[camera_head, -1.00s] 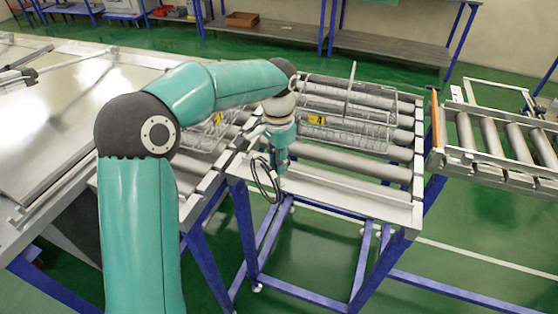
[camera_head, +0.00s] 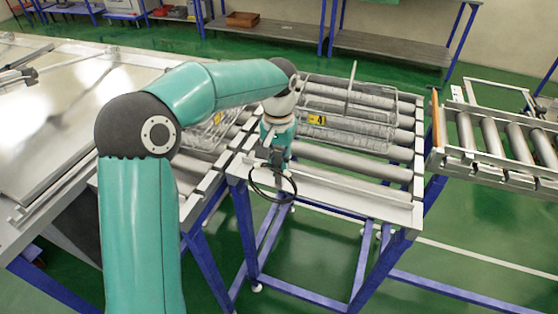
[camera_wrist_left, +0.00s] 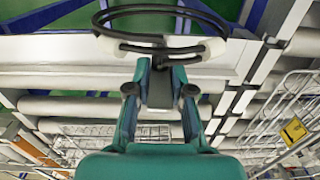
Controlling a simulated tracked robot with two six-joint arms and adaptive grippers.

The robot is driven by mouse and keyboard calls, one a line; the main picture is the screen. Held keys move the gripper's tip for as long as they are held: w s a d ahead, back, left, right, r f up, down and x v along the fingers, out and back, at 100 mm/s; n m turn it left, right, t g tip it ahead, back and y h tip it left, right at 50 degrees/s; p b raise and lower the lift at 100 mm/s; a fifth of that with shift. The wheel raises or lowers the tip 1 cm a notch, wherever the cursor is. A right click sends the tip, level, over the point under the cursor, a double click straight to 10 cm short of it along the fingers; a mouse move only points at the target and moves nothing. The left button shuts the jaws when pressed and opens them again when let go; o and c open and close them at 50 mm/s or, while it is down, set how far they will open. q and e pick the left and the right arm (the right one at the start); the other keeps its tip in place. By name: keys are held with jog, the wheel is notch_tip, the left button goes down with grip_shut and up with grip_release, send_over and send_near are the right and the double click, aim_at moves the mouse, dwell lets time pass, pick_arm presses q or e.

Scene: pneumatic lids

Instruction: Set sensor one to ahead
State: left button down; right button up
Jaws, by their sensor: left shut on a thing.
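My left gripper (camera_head: 277,160) is above the near edge of the middle roller conveyor (camera_head: 340,195). In the left wrist view its two fingers (camera_wrist_left: 161,72) close around a small grey part, which I take to be the sensor (camera_wrist_left: 160,92). A pale rounded piece (camera_wrist_left: 205,50) lies just beyond the fingertips. A looped black cable (camera_head: 272,190) hangs at the gripper; it also shows in the wrist view (camera_wrist_left: 125,40). The sensor's label and the way it faces cannot be made out. My right gripper is not in view.
Another roller conveyor (camera_head: 490,140) is at the right. A large metal table (camera_head: 80,95) is at the left. The conveyor's near right part is clear.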

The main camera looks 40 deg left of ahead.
pick_arm(q)
jog(key=shift+r, duration=0.15)
jog(key=c, duration=1)
grip_release()
jog(key=shift+c, duration=0.2)
notch_tip(320, 180, up, 12)
jog(key=shift+f, duration=0.1)
